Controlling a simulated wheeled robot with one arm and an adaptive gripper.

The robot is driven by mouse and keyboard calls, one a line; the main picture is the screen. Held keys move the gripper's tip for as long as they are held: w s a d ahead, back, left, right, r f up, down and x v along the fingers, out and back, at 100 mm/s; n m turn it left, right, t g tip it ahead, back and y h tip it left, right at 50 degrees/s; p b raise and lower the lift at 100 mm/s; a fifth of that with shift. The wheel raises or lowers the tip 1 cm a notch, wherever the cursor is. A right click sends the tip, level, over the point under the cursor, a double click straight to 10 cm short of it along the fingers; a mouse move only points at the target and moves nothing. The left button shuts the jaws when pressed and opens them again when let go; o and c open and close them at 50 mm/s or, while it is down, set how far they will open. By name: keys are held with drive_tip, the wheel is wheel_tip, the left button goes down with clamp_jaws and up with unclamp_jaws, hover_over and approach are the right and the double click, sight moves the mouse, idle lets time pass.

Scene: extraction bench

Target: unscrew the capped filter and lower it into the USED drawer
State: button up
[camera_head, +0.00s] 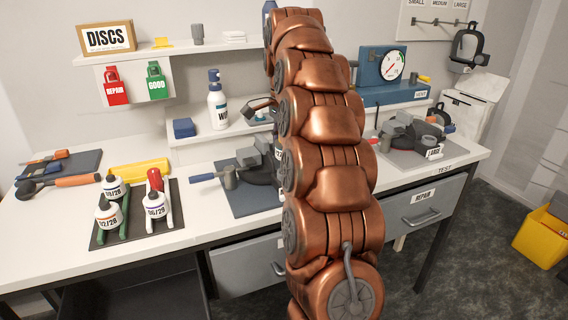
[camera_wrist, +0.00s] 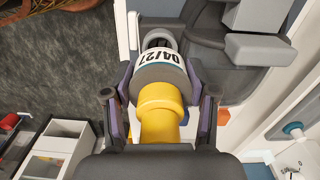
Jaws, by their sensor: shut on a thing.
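My gripper (camera_wrist: 160,92) is shut on the capped filter in the wrist view. The filter (camera_wrist: 163,56) is a grey cylinder with a white band reading 04/27, and its yellow cap (camera_wrist: 160,112) faces the camera. A dark grey ring (camera_wrist: 159,37) and a larger dark grey body (camera_wrist: 215,45) lie beyond it; whether the filter is joined to the ring cannot be told. In the head view my copper arm hides the gripper and filter. One grey drawer (camera_head: 418,208) is labelled REPAIR; another (camera_head: 245,268) is partly behind my arm. No USED label is readable.
A dark grey mask (camera_head: 405,132) labelled LARGE is on the right of the bench. A tray (camera_head: 130,232) holds several dated white filters at left. A yellow bin (camera_head: 541,237) is on the floor right.

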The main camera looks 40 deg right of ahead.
drive_tip(key=shift+r+p, duration=1.2)
drive_tip(key=shift+r, duration=0.7)
